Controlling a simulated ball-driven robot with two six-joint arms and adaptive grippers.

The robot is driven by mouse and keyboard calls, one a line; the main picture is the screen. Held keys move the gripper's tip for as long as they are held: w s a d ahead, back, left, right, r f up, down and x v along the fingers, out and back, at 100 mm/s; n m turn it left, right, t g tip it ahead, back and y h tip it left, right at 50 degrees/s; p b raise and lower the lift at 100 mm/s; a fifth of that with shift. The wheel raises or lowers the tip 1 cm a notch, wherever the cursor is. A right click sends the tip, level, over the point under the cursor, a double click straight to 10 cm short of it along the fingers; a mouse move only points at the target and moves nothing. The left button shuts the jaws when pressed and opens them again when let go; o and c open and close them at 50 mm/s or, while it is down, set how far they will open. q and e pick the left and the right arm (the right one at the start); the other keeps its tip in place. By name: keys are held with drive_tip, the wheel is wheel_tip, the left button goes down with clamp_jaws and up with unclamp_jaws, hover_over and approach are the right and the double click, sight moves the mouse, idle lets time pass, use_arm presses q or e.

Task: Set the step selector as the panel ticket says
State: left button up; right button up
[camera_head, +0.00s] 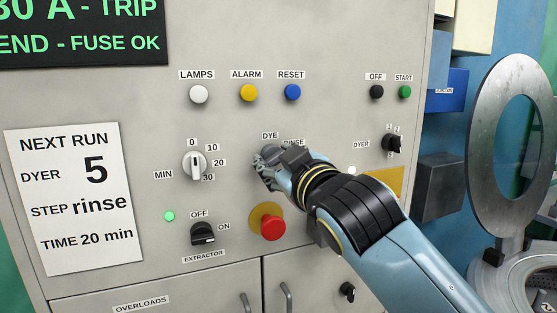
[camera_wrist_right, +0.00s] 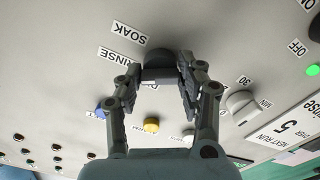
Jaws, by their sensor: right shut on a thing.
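The panel ticket (camera_head: 75,258) at the left reads NEXT RUN, DYER 5, STEP rinse, TIME 20 min. The step selector (camera_wrist_right: 159,57) is a dark round knob, with the labels SOAK (camera_wrist_right: 131,33) and RINSE (camera_wrist_right: 120,56) beside it in the right wrist view. The DYE label (camera_head: 270,135) shows above it in the head view. My right gripper (camera_head: 266,158) is shut on the selector; its fingertips (camera_wrist_right: 162,68) lie on both sides of the knob. The gripper hides the knob's pointer, so I cannot tell its setting. My left gripper is out of view.
The minutes knob (camera_head: 195,165) is just left of my right gripper. The red button (camera_head: 272,226) and black extractor switch (camera_head: 203,233) are below. White (camera_head: 198,94), yellow (camera_head: 248,93) and blue (camera_head: 292,92) buttons are above. The dyer knob (camera_head: 393,143) is at the right.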

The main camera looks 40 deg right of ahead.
idle(0.4)
drive_tip(key=o, duration=1.2)
drive_tip(key=shift+c, duration=0.2)
drive_tip(key=shift+s, duration=0.15)
drive_tip(key=v, duration=0.7)
drive_tip(key=shift+s, duration=0.15)
